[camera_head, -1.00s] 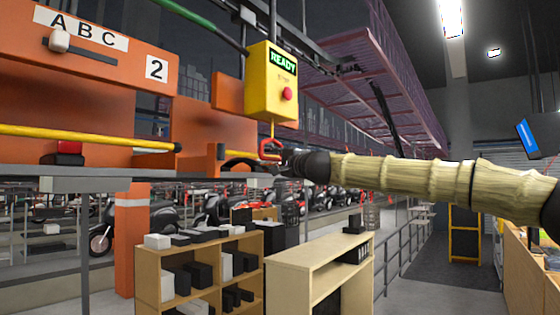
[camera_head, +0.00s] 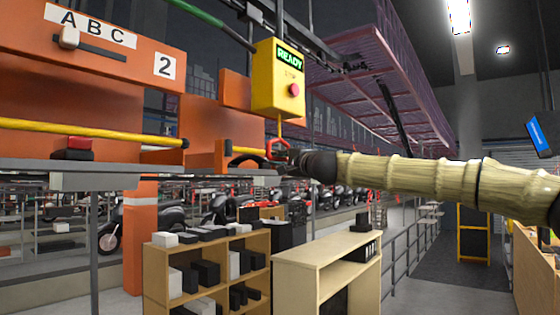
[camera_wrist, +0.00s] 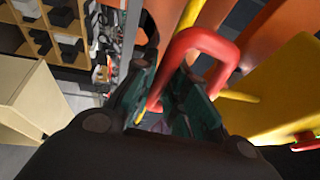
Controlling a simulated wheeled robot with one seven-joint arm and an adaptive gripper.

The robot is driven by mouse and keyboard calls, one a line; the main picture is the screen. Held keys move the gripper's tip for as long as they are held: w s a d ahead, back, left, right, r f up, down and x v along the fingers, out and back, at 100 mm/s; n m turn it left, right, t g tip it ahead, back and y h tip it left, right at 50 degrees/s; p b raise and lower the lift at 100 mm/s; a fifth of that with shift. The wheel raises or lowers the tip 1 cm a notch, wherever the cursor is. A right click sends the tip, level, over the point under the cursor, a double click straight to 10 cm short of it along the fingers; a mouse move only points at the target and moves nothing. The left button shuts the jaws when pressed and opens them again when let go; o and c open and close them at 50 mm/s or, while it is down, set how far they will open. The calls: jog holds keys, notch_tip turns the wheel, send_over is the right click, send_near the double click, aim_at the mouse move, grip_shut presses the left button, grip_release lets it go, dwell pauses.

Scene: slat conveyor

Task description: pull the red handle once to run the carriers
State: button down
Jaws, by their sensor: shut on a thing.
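The red handle (camera_head: 277,149) hangs on a yellow cord below the yellow control box (camera_head: 278,80), whose green screen reads READY. In the wrist view the handle (camera_wrist: 205,38) is a red loop, with one side passing between the fingers. My gripper (camera_head: 285,163) is at the handle, reaching in from the right. It is shut on the handle, and in the wrist view its dark green fingers (camera_wrist: 168,100) lie on either side of the red bar. The lower part of the loop is partly hidden by the fingers.
A red stop button (camera_head: 294,90) is on the box just above. An orange panel (camera_head: 110,60) marked A B C and 2, with a slider, stands at left, above a yellow rail (camera_head: 80,131). Wooden shelves (camera_head: 215,255) stand below. An aisle is open at right.

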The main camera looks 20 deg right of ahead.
notch_tip(320, 180, down, 5)
jog(key=b, duration=0.4)
jog(key=shift+r+p, duration=2.45)
jog(key=shift+r, duration=0.6)
jog(key=c, duration=1.4)
grip_release()
jog(key=shift+c, duration=0.2)
jog(key=b+v, duration=0.2)
jog(key=v, duration=0.7)
